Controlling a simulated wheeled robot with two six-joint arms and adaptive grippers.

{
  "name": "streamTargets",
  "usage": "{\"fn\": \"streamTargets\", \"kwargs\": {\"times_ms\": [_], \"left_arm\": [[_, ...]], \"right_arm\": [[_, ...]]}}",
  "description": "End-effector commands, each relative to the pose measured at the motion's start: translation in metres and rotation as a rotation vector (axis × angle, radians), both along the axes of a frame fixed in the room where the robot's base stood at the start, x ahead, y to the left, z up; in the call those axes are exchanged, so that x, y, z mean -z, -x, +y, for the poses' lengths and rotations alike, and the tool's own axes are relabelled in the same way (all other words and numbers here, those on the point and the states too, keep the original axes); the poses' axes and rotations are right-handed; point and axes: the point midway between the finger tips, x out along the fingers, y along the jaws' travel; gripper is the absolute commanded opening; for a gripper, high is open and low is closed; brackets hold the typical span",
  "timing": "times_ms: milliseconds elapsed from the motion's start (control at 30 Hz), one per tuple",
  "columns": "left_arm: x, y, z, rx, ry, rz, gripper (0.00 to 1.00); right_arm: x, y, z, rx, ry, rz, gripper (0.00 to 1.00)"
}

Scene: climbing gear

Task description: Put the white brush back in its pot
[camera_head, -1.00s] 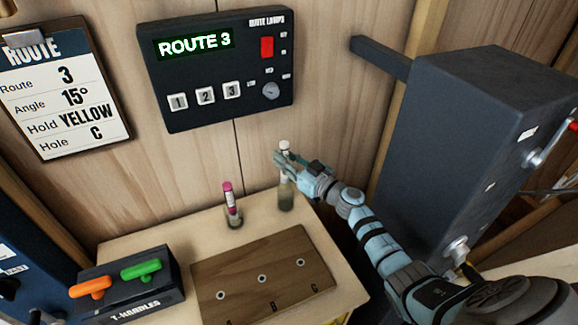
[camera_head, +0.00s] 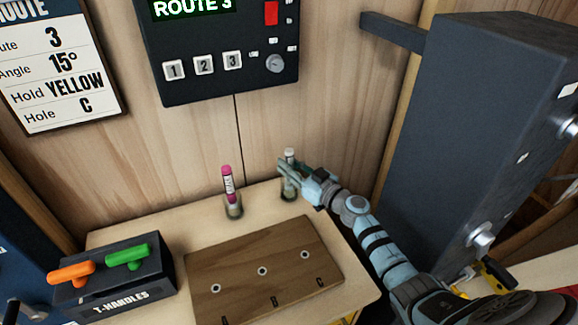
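The white brush (camera_head: 290,155) stands roughly upright, its pale top showing above my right gripper's fingers. My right gripper (camera_head: 288,170) appears shut around its upper part. Below the fingers is a small clear pot (camera_head: 289,191) at the back right of the wooden table; the brush's lower part is down in it. The fingers and the glass hide how deep the brush sits. A pink brush (camera_head: 228,182) stands in a second clear pot (camera_head: 234,210) to the left. My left gripper is not in view.
A brown board (camera_head: 235,262) with holes marked A, B and C lies in front of the pots. A black T-handles box (camera_head: 115,285) with orange and green handles is at left. A large dark column (camera_head: 470,130) stands at right. The route panel (camera_head: 220,85) hangs behind.

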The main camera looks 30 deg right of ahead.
Motion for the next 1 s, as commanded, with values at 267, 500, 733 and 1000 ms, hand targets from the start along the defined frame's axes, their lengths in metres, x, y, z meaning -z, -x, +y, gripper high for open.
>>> {"fn": "streamTargets", "kwargs": {"times_ms": [267, 500, 733, 1000], "left_arm": [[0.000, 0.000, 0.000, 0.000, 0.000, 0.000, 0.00], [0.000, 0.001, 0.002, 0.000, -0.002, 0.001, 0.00], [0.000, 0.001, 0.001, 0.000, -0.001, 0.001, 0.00], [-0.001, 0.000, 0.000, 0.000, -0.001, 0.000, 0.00]], "right_arm": [[0.000, 0.000, 0.000, 0.000, 0.000, 0.000, 0.43], [0.001, 0.008, -0.003, 0.001, 0.002, 0.001, 0.43], [0.002, 0.055, -0.017, -0.001, 0.004, 0.002, 0.43], [0.000, 0.072, -0.022, 0.000, 0.000, 0.000, 0.43]]}}
